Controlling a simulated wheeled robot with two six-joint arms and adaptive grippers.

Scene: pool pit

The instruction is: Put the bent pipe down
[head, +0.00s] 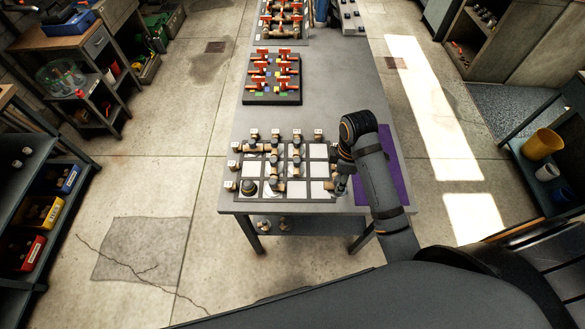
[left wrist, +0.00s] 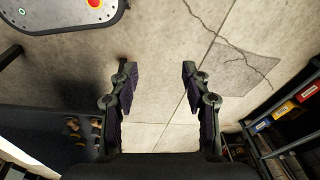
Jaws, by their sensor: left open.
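A grid board (head: 318,170) with white tiles lies on the near end of the long grey table. Brass-coloured pipe pieces (head: 278,170) with dark joints and pale end blocks stand on and around it; I cannot tell which is the bent pipe. My right gripper (head: 342,185) points down at the board's right edge. Its jaws are small and partly hidden by the arm, so I cannot tell whether they hold anything. My left gripper (left wrist: 158,82) is open and empty in the left wrist view, over bare floor; it is out of the head view.
A purple mat (head: 394,170) lies right of the board. A dark rack (head: 272,98) with orange-red pieces stands farther back on the table. Shelves with coloured bins (head: 43,212) stand at the left, also in the left wrist view (left wrist: 283,110). Open floor lies left of the table.

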